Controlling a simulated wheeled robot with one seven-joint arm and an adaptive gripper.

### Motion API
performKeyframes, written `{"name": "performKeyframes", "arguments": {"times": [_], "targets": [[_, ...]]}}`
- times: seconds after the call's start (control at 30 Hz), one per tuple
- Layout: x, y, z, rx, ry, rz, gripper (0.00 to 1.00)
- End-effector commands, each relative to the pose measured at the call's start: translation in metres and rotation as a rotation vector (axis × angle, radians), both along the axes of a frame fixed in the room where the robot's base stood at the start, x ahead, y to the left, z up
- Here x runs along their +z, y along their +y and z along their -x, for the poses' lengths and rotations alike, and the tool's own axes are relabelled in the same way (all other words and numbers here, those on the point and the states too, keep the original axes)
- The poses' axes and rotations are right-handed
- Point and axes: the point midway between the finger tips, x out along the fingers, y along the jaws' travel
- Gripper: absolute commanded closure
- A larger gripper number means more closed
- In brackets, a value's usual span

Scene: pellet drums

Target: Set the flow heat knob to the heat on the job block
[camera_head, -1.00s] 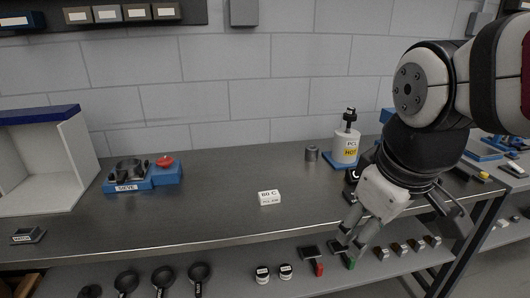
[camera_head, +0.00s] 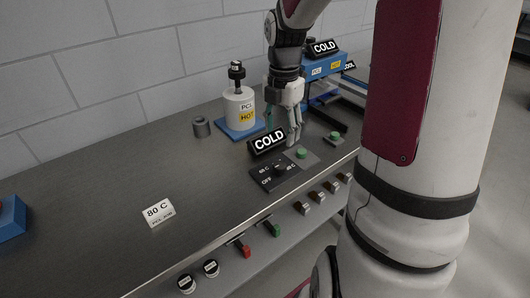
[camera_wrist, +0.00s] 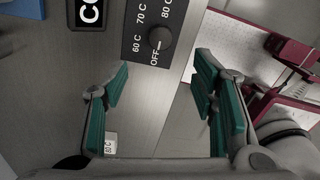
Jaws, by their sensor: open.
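The job block (camera_head: 158,213) is a small white block reading 80 C, standing on the bench left of the knob panel. The flow heat knob (camera_wrist: 159,39) is round and dark, on a dark panel (camera_wrist: 137,14) marked OFF, 60 C, 70 C and 80 C. Its light mark appears to point at OFF in the wrist view. The knob also shows in the head view (camera_head: 280,171). My gripper (camera_head: 284,128) is open and empty near the panel, behind the COLD sign (camera_head: 268,141). In the wrist view, the knob lies beyond the gap between my open teal-padded fingers (camera_wrist: 163,88).
A green button (camera_head: 302,153) sits right of the COLD sign. A white PCL HOT drum (camera_head: 239,107) stands on a blue base behind. The bench between block and panel is clear.

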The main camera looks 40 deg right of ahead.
Motion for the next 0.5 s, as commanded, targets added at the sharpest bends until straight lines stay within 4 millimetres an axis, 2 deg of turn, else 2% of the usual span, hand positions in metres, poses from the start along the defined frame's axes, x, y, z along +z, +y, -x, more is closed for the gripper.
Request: {"name": "performKeyframes", "arguments": {"times": [0.17, 0.5], "targets": [[-0.027, 0.001, 0.001, 0.0, 0.005, -0.003, 0.47], [-0.094, 0.001, 0.001, -0.002, 0.006, -0.003, 0.47]]}}
